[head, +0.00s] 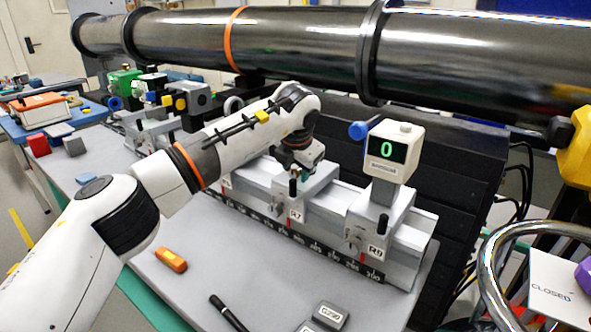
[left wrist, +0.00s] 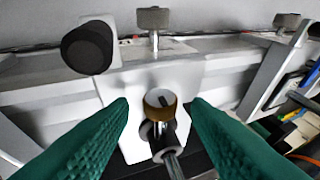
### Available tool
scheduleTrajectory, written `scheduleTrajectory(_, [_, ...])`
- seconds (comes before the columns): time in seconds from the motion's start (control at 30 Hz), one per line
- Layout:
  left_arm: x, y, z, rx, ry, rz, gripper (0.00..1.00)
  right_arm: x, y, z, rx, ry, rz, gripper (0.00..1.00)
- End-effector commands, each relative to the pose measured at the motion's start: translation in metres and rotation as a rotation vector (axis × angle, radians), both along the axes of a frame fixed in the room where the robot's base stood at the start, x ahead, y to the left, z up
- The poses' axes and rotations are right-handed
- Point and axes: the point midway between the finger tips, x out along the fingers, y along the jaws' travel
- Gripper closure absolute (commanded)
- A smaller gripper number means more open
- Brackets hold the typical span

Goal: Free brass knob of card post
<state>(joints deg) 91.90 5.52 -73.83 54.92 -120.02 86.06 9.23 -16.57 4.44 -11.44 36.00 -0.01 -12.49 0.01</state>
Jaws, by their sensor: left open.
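A round knob (left wrist: 160,104) with a brass-coloured rim and pale face sits on a white block in the left wrist view, with a dark stem and metal rod below it. My left gripper (head: 297,174) is open over the carriage marked R7 (head: 298,204) in the head view. In the left wrist view its two green fingers stand left and right of the brass knob, with a visible gap on each side. In the head view the knob is hidden or too small to tell. My right gripper is not in view.
A carriage marked R9 (head: 376,235) with a green "0" display (head: 392,149) stands to the right. A black knob (left wrist: 87,47) is close behind the brass knob. A large dark pipe (head: 300,42) runs behind. An orange block (head: 171,260) and black pen (head: 228,313) lie on the table.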

Motion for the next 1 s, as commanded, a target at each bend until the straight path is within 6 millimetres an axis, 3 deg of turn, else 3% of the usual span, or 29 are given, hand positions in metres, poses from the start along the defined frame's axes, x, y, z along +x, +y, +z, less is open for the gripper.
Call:
scheduleTrajectory(0.3, [0.001,0.000,-0.003,0.001,0.001,-0.001,0.56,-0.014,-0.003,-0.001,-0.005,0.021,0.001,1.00])
scheduleTrajectory(0.6, [0.001,0.000,-0.003,0.001,0.001,-0.001,1.00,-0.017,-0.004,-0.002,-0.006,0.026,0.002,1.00])
scheduleTrajectory(1.0, [0.003,0.003,0.001,-0.086,0.058,0.003,1.00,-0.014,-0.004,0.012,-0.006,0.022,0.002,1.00])
